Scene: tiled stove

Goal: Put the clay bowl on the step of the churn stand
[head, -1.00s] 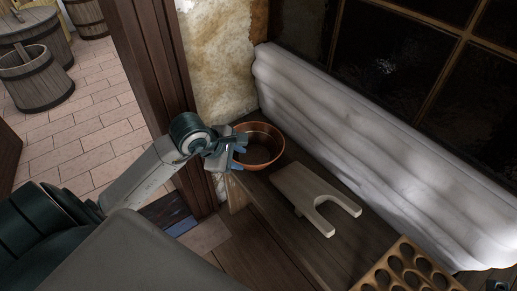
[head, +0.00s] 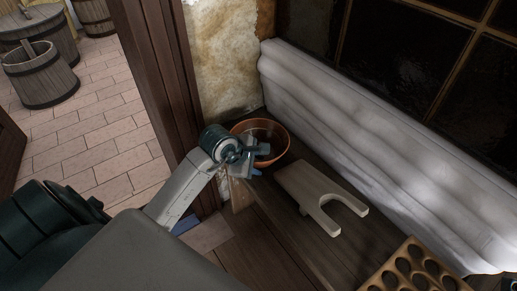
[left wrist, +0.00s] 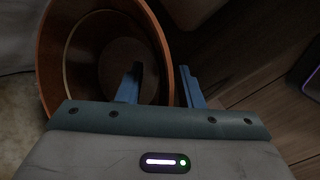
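The clay bowl (head: 271,131) is round and orange-brown. It stands upright on the dark wooden bench at the wall end and looks empty. My left gripper (head: 261,161) is at its near rim with the fingers apart. In the left wrist view the bowl (left wrist: 88,62) fills the upper left. There, one finger of my left gripper (left wrist: 163,78) shows over the bowl's inside and the other outside, with the rim between them. I cannot tell whether either finger touches the rim. My right gripper is not in view. I cannot pick out the churn stand or its step.
A pale forked wooden board (head: 307,187) lies on the bench (head: 287,233) right of the bowl. A wooden tray with round holes (head: 412,268) is at the near end. A white padded roll (head: 370,140) runs along the window. Wooden tubs (head: 43,80) stand on the tiled floor at upper left.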

